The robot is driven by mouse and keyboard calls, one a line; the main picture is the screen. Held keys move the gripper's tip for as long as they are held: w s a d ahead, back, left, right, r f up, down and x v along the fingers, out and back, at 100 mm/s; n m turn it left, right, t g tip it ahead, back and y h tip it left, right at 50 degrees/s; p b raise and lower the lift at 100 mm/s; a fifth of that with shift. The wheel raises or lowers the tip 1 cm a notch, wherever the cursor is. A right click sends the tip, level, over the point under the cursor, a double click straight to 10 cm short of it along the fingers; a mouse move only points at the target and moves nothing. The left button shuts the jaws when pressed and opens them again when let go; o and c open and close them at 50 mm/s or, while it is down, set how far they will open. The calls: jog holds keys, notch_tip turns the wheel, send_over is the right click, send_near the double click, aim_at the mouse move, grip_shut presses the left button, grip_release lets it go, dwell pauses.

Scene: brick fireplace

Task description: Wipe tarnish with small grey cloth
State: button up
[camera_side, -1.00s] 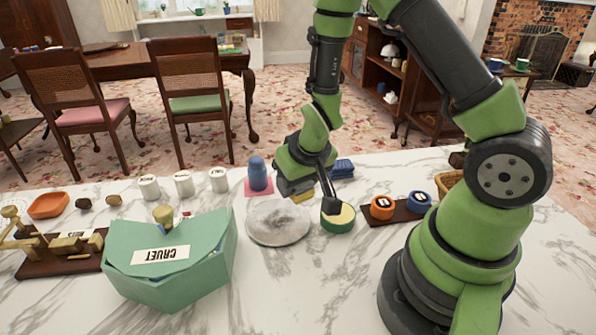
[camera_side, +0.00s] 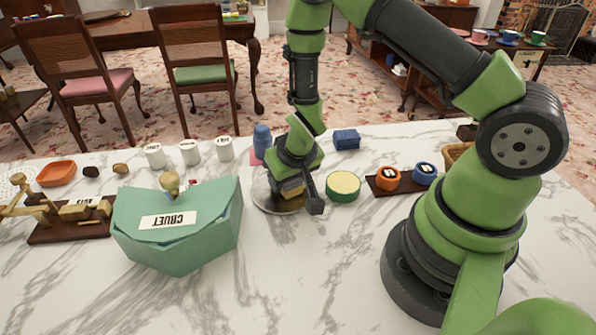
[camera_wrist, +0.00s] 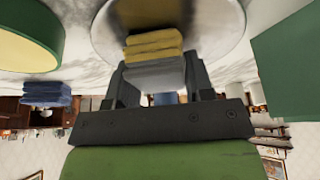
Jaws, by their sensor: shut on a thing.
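My gripper (camera_wrist: 157,82) is shut on a small folded cloth (camera_wrist: 153,46), grey between the fingers and yellow in its outer layers. The cloth's yellow edge also shows below my gripper (camera_side: 291,184) in the side view. A round silvery plate (camera_wrist: 212,35) lies right under the cloth, with a darker brownish patch (camera_wrist: 132,14) on it in the wrist view. In the side view my gripper covers most of the plate (camera_side: 262,194). The cloth seems to be at the plate's surface; I cannot tell how firmly it touches.
A green tin with a cream top (camera_side: 343,184) stands close to the plate's right. A green box labelled CRUET (camera_side: 180,245) stands to the left. A blue bottle (camera_side: 262,140) and a blue folded stack (camera_side: 346,139) are behind. The marble front (camera_side: 310,285) is clear.

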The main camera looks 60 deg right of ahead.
aim_at(260, 188)
jog(key=shift+w+a+r, duration=0.15)
jog(key=shift+w+a, duration=1)
jog(key=shift+w, duration=0.05)
jog(key=shift+w+a, duration=0.55)
jog(key=shift+s+d+f, duration=0.2)
jog(key=shift+s+d, duration=2.65)
jog(key=shift+w+a+r, duration=0.15)
jog(key=shift+w+a, duration=0.5)
jog(key=shift+a, duration=0.05)
jog(key=shift+w+a+r, duration=0.1)
jog(key=shift+w+a, duration=0.5)
jog(key=shift+a, duration=0.1)
jog(key=shift+w+a+f, duration=0.1)
jog(key=shift+w+a, duration=0.9)
jog(key=shift+a, duration=0.05)
jog(key=shift+w+a, duration=0.55)
jog(key=shift+a, duration=0.05)
jog(key=shift+s+d+f, duration=0.2)
jog(key=shift+s+d, duration=0.65)
jog(key=shift+d, duration=0.1)
jog(key=shift+s+d+r, duration=0.15)
jog(key=shift+s+d, duration=1.85)
jog(key=shift+s, duration=0.05)
notch_tip(260, 188, up, 8)
